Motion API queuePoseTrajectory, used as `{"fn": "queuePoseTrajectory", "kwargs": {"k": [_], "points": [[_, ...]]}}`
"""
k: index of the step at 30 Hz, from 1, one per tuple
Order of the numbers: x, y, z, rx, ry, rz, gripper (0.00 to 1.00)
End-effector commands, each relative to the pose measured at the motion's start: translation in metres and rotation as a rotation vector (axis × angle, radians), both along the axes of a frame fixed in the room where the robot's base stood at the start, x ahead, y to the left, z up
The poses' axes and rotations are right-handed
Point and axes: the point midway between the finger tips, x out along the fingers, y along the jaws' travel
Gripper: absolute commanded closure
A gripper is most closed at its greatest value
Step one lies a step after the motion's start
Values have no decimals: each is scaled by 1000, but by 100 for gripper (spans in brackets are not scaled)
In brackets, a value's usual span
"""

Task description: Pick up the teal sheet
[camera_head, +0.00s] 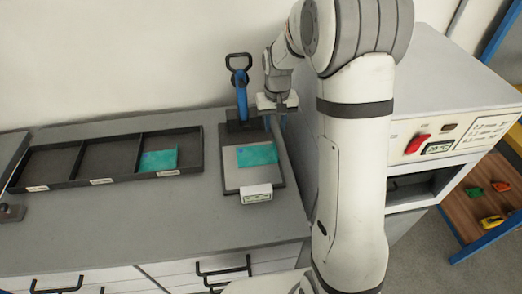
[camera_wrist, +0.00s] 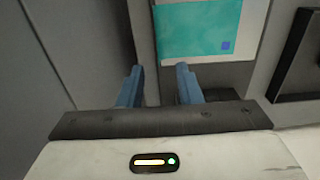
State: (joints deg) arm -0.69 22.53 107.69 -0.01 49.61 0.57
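One teal sheet (camera_head: 257,155) lies flat on the plate of the press-like device (camera_head: 231,178) with a blue upright handle (camera_head: 241,97). In the wrist view this sheet (camera_wrist: 197,27) shows at the top, with a small blue square near one corner. A second teal sheet (camera_head: 159,160) lies in the right compartment of the black tray (camera_head: 82,181). My gripper (camera_head: 277,121) is beside the handle, behind the sheet on the plate. In the wrist view, its blue fingers (camera_wrist: 160,78) are apart with nothing between them, and the sheet lies beyond their tips.
A white machine (camera_head: 435,85) with a red switch (camera_head: 417,144) stands to the right of the bench. The tray's left and middle compartments look empty. The front of the grey bench (camera_head: 150,225) is clear. My arm covers part of the machine.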

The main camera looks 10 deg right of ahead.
Motion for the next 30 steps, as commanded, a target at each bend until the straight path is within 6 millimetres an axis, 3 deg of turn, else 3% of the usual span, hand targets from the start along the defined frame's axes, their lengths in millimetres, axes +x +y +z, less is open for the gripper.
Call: {"fn": "queuePoseTrajectory", "kwargs": {"k": [18, 27, 30], "points": [[-4, -2, -74, 0, 5, -2, 69], [-3, -2, -81, 0, 3, -2, 69], [-3, -2, -81, 0, 3, -2, 75]]}}
